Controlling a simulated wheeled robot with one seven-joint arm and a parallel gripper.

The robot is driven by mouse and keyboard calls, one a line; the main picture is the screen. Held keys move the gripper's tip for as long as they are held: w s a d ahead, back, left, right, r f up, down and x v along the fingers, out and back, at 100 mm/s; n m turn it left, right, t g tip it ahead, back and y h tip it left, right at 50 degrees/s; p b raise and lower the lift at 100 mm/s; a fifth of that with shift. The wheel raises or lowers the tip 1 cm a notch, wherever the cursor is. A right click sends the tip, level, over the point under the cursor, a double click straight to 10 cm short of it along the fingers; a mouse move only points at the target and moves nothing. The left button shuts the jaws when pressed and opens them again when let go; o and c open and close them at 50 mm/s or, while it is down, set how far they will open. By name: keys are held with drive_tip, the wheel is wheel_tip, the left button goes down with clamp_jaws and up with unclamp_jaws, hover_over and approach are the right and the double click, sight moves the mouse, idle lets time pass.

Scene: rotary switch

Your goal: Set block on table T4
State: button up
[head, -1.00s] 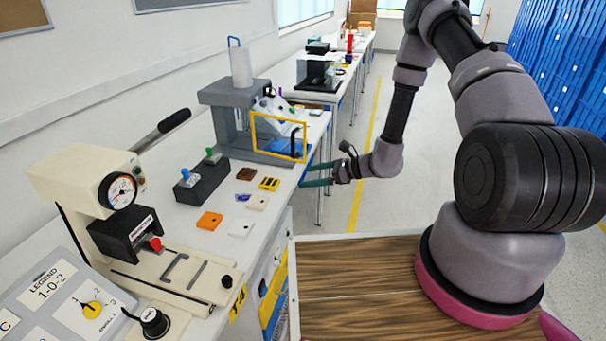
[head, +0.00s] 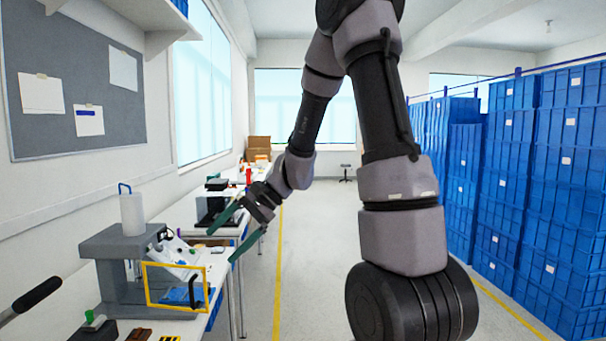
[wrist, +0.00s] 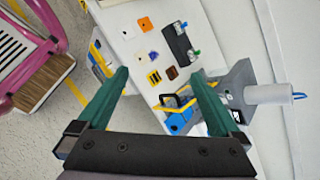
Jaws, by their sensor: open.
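My gripper (head: 219,248) is open, its two green fingers apart with nothing between them, in the air beside the table in the head view. In the wrist view my gripper (wrist: 160,71) looks down toward a white table (wrist: 118,15). Small flat pieces lie on it: an orange one (wrist: 146,24), a white one (wrist: 128,32), a yellow-and-black one (wrist: 153,78) and a brown one (wrist: 172,73). I cannot tell which piece is the block, and no T4 label is readable now.
A grey press-like fixture (head: 100,245) with a yellow frame (head: 148,290) stands on the near table. A black switch box (wrist: 180,43) shows in the wrist view. Further tables line the left wall. Blue crates (head: 560,200) stack at right; the aisle floor (head: 310,240) is clear.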

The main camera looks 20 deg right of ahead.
drive_tip(key=s+d+r+n+t+h, duration=0.5)
drive_tip(key=s+d+r, duration=0.8)
drive_tip(key=r, duration=0.4)
drive_tip(key=s+t+h, duration=0.1)
drive_tip(key=h, duration=0.1)
drive_tip(key=shift+s+n+t+h, duration=0.3)
drive_tip(key=shift+s+n, duration=0.05)
drive_tip(key=shift+n, duration=0.05)
idle(0.7)
